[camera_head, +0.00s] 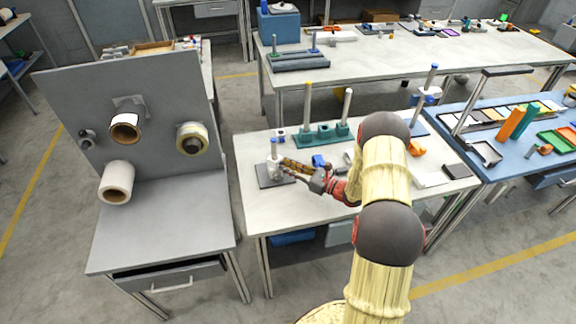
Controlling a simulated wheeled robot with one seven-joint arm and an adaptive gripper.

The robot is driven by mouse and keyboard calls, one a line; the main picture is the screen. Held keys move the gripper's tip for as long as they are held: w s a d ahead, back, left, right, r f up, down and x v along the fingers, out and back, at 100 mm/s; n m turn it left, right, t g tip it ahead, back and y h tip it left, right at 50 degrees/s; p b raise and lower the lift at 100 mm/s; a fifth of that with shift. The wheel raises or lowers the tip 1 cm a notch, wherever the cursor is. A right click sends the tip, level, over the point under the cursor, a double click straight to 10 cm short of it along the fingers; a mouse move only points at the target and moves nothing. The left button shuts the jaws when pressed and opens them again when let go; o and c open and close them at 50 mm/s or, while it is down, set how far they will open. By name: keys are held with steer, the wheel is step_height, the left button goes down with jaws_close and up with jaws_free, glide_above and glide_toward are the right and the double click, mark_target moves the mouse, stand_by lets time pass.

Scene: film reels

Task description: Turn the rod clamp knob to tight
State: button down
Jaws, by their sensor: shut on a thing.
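The rod clamp (274,160) is a small light grey upright piece with a blue top. It stands on a dark flat base plate (266,182) at the left end of the white table. My gripper (285,169) reaches in from the right, its fingers at the right side of the clamp. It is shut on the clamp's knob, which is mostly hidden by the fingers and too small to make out. The knob's turn position cannot be told.
A green stand (322,135) with upright rods is behind my gripper. A blue block (319,161) lies close to the wrist. A grey panel (140,150) with rolls stands left, across a floor gap. The front left of the white table (262,220) is clear.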

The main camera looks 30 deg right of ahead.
steer(key=c, duration=1.7)
jaws_free()
steer(key=shift+o, duration=0.2)
steer(key=v, duration=1.2)
steer(key=shift+d, duration=0.1)
